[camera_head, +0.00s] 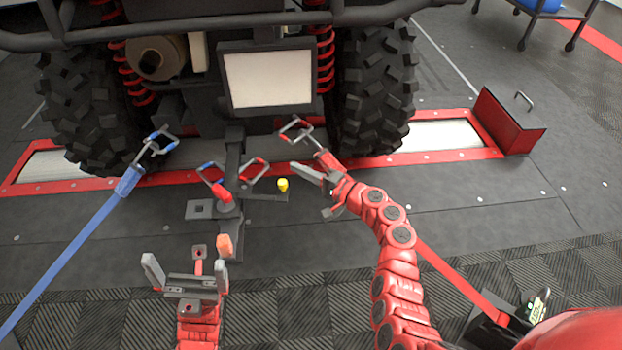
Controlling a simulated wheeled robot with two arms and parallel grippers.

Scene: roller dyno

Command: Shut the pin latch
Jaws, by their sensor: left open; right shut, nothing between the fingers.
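A grey post with a bracket stands at the middle, in front of the vehicle. A short grey arm with a yellow knob (283,184) sticks out to its right; I take this for the pin latch, but cannot tell its position. An orange-tipped handle (224,245) stands at the post's lower end. My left gripper (187,268) is open and empty, low in the picture, just left of and nearer than the orange handle. My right gripper (306,173) is shut and empty, up and right of the yellow knob and apart from it in the picture.
A blue strap (70,250) with a hook runs at the left; a red strap (455,270) runs at the right, partly behind my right arm. Red and blue shackles (214,180) hang by the post. Large tyres (375,90) stand behind. A red block (505,125) sits right.

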